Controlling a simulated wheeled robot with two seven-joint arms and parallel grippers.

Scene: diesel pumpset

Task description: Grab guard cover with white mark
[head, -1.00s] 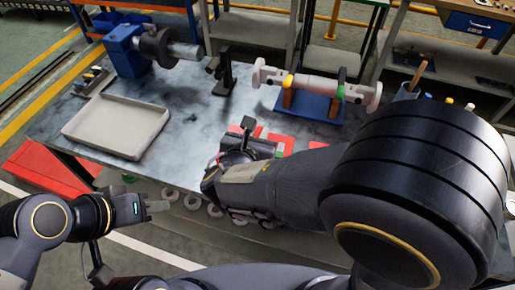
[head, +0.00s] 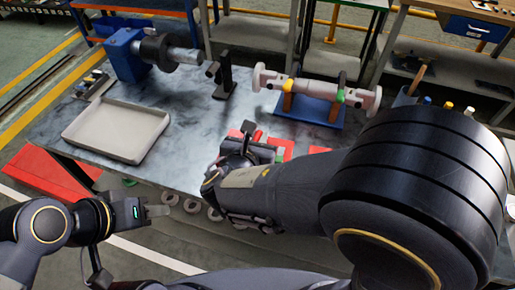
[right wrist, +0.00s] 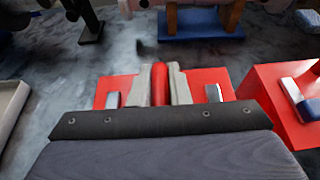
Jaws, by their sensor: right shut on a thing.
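In the right wrist view my right gripper (right wrist: 159,84) has its two pale fingers shut on an upright red part of a guard cover (right wrist: 159,92). A red base with small pale blocks lies around and behind the fingers; whether it is the same piece I cannot tell. A second red piece (right wrist: 277,98) with a pale and blue block stands to the right.
A grey tray (head: 117,129) lies on the table's left. A blue motor (head: 124,53) and a black stand (head: 224,76) are at the back. A pale shaft (head: 315,84) rests on a blue stand (head: 305,108). Pale rings (head: 192,206) sit below the front edge.

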